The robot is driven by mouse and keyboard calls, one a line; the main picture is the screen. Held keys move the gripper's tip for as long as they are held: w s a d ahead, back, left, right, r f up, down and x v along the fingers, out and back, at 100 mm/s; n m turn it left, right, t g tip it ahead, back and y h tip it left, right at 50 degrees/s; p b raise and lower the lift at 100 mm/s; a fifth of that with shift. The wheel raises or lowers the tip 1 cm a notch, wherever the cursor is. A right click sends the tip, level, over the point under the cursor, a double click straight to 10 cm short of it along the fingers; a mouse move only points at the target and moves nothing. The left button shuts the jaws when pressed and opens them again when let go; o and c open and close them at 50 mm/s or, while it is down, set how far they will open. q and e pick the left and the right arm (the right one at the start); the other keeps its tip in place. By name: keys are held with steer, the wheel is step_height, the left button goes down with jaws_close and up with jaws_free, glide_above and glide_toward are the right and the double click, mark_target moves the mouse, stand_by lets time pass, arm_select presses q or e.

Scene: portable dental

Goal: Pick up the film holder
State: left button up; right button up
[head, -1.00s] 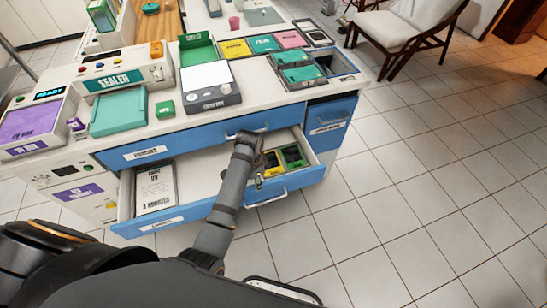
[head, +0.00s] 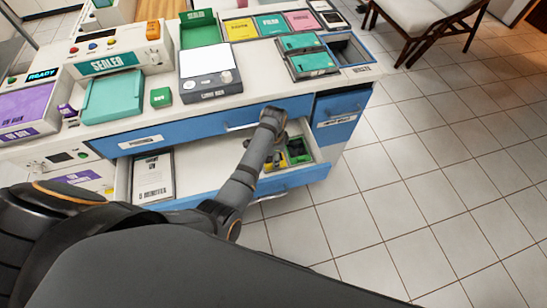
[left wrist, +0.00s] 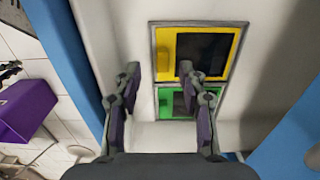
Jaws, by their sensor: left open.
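In the open drawer (head: 193,181), a yellow-framed dark square (left wrist: 170,55) and a green-framed one (left wrist: 170,98) lie side by side. They also show in the head view, yellow (head: 275,164) and green (head: 299,150), partly hidden by my left arm. I cannot tell which of them is the film holder. My left gripper (left wrist: 158,73) is open and empty in the left wrist view, its fingers spread over the left and middle part of the yellow and green pieces. My right gripper is not in view.
A white card (head: 153,178) lies in the drawer's left part. The counter (head: 255,98) above holds a sealer (head: 116,62), a light box (head: 208,75), a teal-lidded box (head: 308,62) and several coloured trays. Open tiled floor lies to the right.

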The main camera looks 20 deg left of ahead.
arm_select(q)
steer(key=f, duration=0.5)
steer(key=shift+a+f+b, duration=0.1)
steer(key=shift+a+b, duration=0.2)
steer(key=shift+b, duration=0.1)
jaws_close()
